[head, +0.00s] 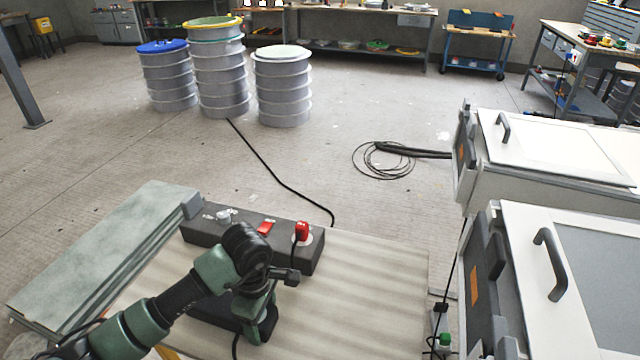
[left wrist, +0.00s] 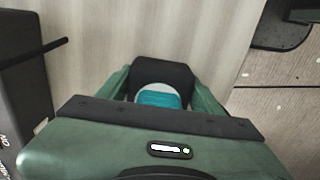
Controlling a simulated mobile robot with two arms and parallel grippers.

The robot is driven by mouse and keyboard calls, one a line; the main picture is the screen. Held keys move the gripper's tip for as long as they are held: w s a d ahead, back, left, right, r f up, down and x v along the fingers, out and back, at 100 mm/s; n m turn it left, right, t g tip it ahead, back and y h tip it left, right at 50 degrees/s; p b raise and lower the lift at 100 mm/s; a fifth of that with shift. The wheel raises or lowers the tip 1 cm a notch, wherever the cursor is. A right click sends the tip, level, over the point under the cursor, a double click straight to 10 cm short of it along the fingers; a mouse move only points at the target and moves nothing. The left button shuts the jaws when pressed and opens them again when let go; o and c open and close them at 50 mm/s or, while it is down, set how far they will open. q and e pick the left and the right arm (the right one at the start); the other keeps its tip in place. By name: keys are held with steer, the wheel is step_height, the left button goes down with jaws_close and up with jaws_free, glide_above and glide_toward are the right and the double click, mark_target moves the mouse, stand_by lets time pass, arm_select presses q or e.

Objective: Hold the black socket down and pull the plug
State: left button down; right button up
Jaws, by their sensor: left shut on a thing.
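The black socket (head: 205,238) is a long dark block on the pale table (head: 370,290). It has a red switch (head: 265,227) in its middle. A red plug (head: 302,230) stands upright in a white round outlet at its right end. My left gripper (head: 262,325) is low over the table in front of the socket, apart from the plug. In the left wrist view its fingers (left wrist: 160,92) are shut on a dark thing with a teal-and-white round face (left wrist: 158,97); I cannot tell what it is. A dark body (left wrist: 22,105) at the left there looks like the socket. My right gripper is not in view.
A grey-green board stack (head: 100,250) lies at the table's left. White cabinets (head: 570,270) with handles stand close on the right. A black cable (head: 285,185) runs across the floor behind the socket. The table right of my gripper is clear.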

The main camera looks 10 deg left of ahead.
arm_select(q)
steer(key=shift+c, duration=1)
jaws_free()
steer(key=shift+r, duration=0.1)
